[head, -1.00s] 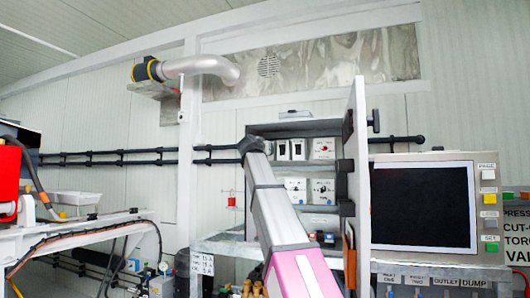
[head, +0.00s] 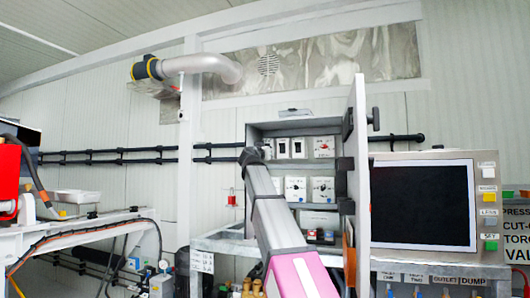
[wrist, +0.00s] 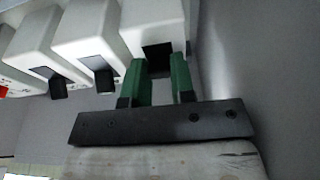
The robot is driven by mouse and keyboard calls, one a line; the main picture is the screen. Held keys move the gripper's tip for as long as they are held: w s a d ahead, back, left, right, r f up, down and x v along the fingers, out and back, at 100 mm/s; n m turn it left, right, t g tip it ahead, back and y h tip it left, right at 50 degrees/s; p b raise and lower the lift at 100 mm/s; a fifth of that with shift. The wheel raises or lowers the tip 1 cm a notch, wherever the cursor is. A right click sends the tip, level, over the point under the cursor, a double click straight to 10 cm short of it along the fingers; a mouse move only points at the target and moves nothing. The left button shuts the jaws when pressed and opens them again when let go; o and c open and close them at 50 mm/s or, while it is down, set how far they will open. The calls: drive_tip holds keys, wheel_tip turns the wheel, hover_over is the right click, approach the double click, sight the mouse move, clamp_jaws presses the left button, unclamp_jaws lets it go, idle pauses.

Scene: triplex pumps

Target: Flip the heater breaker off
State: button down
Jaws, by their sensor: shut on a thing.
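A row of white breaker boxes shows inside the open cabinet (head: 252,132) in the head view. My gripper (wrist: 160,72) has two green fingers at the front of the end box (wrist: 152,20) in the wrist view, one on each side of its dark slot. It is shut on that box's lever, which is mostly hidden between the fingers. The neighbouring boxes (wrist: 88,35) and (wrist: 42,45) have black levers sticking out. In the head view, my arm's end covers part of the cabinet's left side. No label on the held breaker is readable.
The open cabinet door (head: 361,170) stands close to the right of my arm. A grey panel with a dark screen (head: 423,205) is beyond it. White boxes with red and black knobs (head: 323,147) share the cabinet. A wall is close beside the gripper in the wrist view.

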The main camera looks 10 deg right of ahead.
drive_tip(key=c, duration=1)
unclamp_jaws()
drive_tip(key=shift+o, duration=0.2)
drive_tip(key=v, duration=1)
drive_tip(key=shift+s+a, duration=0.15)
drive_tip(key=shift+s, duration=0.2)
drive_tip(key=shift+f, duration=0.15)
